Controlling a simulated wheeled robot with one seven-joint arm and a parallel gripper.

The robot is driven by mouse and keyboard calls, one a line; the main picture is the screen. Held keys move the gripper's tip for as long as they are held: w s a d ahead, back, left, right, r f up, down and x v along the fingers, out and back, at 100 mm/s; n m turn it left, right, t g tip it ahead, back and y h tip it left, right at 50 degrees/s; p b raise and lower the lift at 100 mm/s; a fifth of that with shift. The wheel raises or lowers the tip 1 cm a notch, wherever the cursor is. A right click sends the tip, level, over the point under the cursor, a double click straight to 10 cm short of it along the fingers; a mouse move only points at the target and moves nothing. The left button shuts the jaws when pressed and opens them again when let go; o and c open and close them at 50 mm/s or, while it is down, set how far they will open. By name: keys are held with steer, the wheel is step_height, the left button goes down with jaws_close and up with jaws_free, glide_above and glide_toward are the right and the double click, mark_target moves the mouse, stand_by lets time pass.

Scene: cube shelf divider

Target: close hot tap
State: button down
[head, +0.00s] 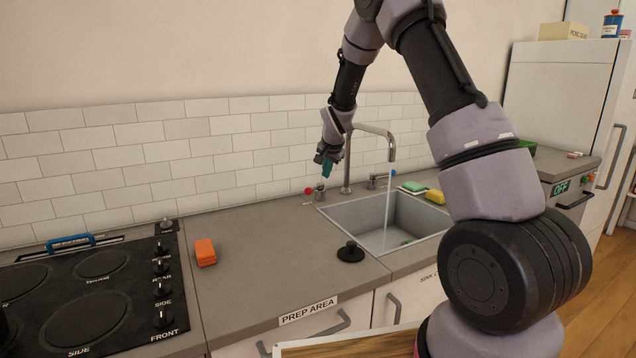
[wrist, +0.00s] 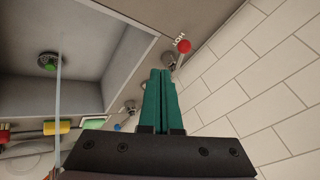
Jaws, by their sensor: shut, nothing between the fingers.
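The hot tap (head: 319,192) is a small metal handle with a red knob, left of the faucet on the counter. In the wrist view its red knob (wrist: 184,46) and a "HOT" label show just beyond my fingertips. My gripper (head: 327,158) has green fingers, is shut and empty, and hangs just above the hot tap. In the wrist view the fingers (wrist: 161,72) point at the tap's metal base, with a small gap or contact that I cannot tell. The faucet (head: 347,158) runs a thin stream of water (head: 387,215) into the sink (head: 345,212).
The cold tap (head: 376,182) stands right of the faucet. A green sponge (head: 413,187) and a yellow sponge (head: 435,197) lie behind the sink. A black stopper (head: 350,253) and an orange block (head: 205,252) sit on the counter. The tiled wall (head: 230,150) is close behind.

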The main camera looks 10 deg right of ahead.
mark_target(307, 190)
steer(key=w+a+f, duration=0.2)
steer(key=w+f, duration=0.6)
steer(key=shift+w+a+f, duration=0.2)
steer(key=shift+a+f, duration=0.15)
steer(key=shift+f, duration=0.05)
steer(key=a, duration=0.1)
steer(key=w+a, duration=0.1)
steer(key=shift+w+a, duration=0.15)
steer(key=shift+a, duration=0.2)
steer(key=shift+d, duration=0.1)
